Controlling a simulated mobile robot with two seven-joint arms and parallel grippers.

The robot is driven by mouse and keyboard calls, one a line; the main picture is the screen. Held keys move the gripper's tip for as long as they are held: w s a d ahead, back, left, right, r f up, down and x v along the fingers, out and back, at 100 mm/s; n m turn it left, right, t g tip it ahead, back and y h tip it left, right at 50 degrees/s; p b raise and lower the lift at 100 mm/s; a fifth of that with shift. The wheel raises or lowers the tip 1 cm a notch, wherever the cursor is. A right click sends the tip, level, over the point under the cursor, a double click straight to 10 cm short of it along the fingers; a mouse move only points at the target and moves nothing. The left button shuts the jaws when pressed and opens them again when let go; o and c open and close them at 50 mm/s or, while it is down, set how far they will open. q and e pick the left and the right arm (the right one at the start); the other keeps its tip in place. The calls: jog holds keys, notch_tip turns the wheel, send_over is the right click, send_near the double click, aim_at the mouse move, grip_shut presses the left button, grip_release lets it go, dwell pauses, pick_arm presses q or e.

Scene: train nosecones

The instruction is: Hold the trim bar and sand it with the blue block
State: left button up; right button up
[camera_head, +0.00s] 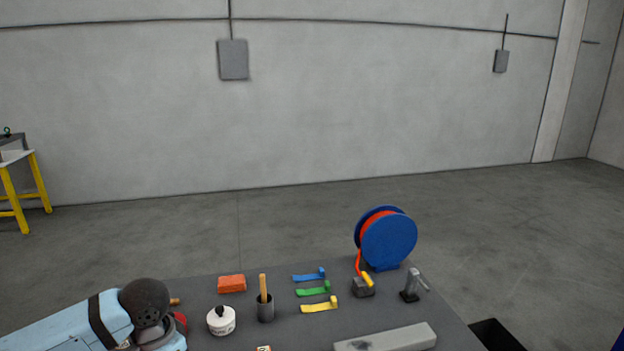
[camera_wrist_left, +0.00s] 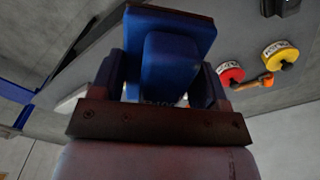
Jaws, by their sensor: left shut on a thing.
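A blue block (camera_wrist_left: 185,22) with a raised grip shows in the left wrist view. My left gripper (camera_wrist_left: 160,78) is shut on that grip, with a finger on each side. The block's far face is hidden. A light grey bar (camera_head: 402,338), which looks like the trim bar, lies on the table at the bottom of the head view. It has a dark patch near its left end, and its lower edge is cut off. In the head view my left arm comes in at the lower left, but its fingers are not seen. My right gripper is not in view.
The dark table (camera_head: 300,328) holds an orange block (camera_head: 231,284), a white pot (camera_head: 221,322), a grey cup (camera_head: 265,309), coloured strips (camera_head: 314,290), a blue reel (camera_head: 390,241) and a grey upright tool (camera_head: 411,286). Red (camera_wrist_left: 229,73) and yellow (camera_wrist_left: 279,55) rolls show in the wrist view.

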pick_arm(q)
jog(key=n, duration=0.2)
jog(key=s+d+n, duration=0.1)
jog(key=n, duration=0.1)
jog(key=s+d+n, duration=0.1)
jog(key=n, duration=0.1)
jog(key=shift+s, duration=0.25)
jog(key=shift+f, duration=0.15)
